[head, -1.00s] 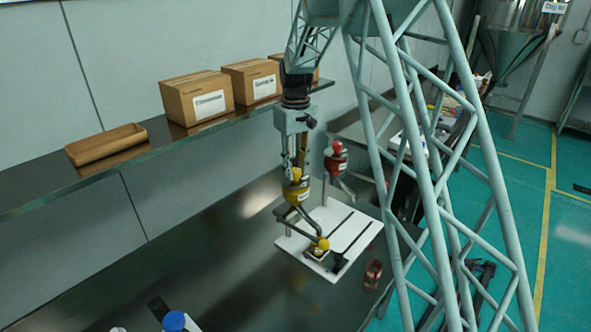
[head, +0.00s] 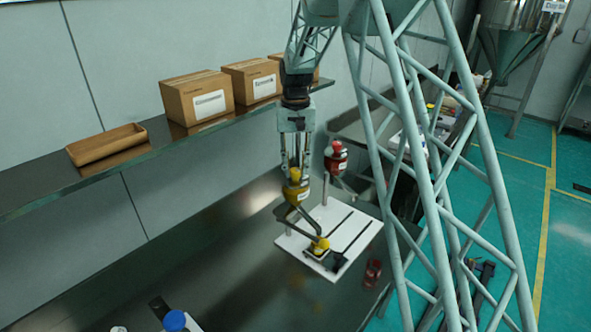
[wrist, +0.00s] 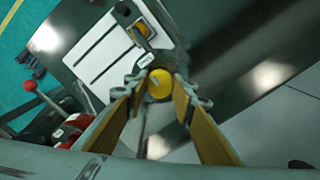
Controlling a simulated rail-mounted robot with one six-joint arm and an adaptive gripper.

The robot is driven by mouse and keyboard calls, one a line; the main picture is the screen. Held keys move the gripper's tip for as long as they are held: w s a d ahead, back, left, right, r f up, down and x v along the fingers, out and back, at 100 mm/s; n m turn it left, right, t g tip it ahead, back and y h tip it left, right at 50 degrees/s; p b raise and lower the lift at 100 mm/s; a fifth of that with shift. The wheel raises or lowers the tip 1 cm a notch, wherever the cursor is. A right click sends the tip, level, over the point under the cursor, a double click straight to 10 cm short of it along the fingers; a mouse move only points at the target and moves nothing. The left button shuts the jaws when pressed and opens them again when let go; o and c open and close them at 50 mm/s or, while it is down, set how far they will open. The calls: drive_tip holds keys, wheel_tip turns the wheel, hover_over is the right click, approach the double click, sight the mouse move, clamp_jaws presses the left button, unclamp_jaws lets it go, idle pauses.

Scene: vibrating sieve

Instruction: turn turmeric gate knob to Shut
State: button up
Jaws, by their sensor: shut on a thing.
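The yellow turmeric hopper (head: 296,191) stands on a bent dark arm above the white board (head: 338,222). Its round yellow knob (head: 295,174) sits on top, and it also shows in the wrist view (wrist: 159,84). My gripper (head: 296,168) points down from above, with its fingers on either side of this knob and shut on it. In the wrist view, my gripper's fingertips (wrist: 160,92) flank the knob. The Shut marking and the gate's position cannot be read in these frames.
A red hopper (head: 336,157) stands close behind, to the right. A small yellow-topped part (head: 320,246) sits on the board, and a red jar (head: 373,272) is at its right. Cardboard boxes (head: 198,98) and a wooden tray (head: 106,146) are on the shelf. The table's left is mostly clear.

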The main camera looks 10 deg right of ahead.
sight(296, 170)
idle(0.3)
drive_tip(key=o, duration=0.8)
drive_tip(key=shift+o, duration=0.2)
drive_tip(key=shift+r, duration=0.15)
wheel_tip(296, 170, up, 12)
idle(0.6)
